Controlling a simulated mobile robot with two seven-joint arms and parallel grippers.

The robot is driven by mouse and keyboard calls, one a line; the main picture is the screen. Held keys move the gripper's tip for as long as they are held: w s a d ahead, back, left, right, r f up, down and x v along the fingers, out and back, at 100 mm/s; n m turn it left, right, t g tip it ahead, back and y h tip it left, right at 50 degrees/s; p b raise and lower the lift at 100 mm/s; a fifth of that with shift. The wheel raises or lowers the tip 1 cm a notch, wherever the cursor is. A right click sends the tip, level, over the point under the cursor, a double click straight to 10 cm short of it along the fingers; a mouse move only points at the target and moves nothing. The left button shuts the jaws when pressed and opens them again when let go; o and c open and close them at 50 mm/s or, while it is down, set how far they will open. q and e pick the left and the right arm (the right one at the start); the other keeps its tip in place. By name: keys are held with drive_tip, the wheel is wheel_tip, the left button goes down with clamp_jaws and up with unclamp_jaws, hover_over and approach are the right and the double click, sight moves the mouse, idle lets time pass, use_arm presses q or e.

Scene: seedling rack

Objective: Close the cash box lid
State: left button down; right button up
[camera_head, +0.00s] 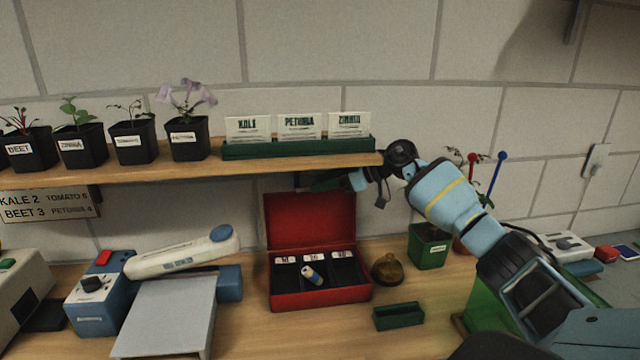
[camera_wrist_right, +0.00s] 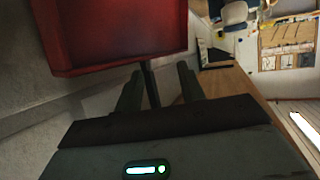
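The red cash box (camera_head: 322,298) stands on the table under the shelf. Its lid (camera_head: 310,222) is open and stands up at the back, and it fills the upper left of the right wrist view (camera_wrist_right: 110,35). Inside the box are labelled compartments, and a small cream-and-blue roll lies in the middle one. My right gripper (camera_head: 322,182) is at the top edge of the lid, just below the shelf; I cannot tell whether it touches. Its fingers (camera_wrist_right: 158,85) are apart, with no held object visible. My left gripper is not in view.
The wooden shelf (camera_head: 200,168), holding potted seedlings and a green packet tray (camera_head: 300,147), is close above my right gripper. A brass bell-like object (camera_head: 387,269) and a small green tray (camera_head: 398,316) are right of the box. A grey-topped device (camera_head: 165,318) is left.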

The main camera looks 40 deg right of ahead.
drive_tip(key=shift+x, duration=0.75)
clamp_jaws()
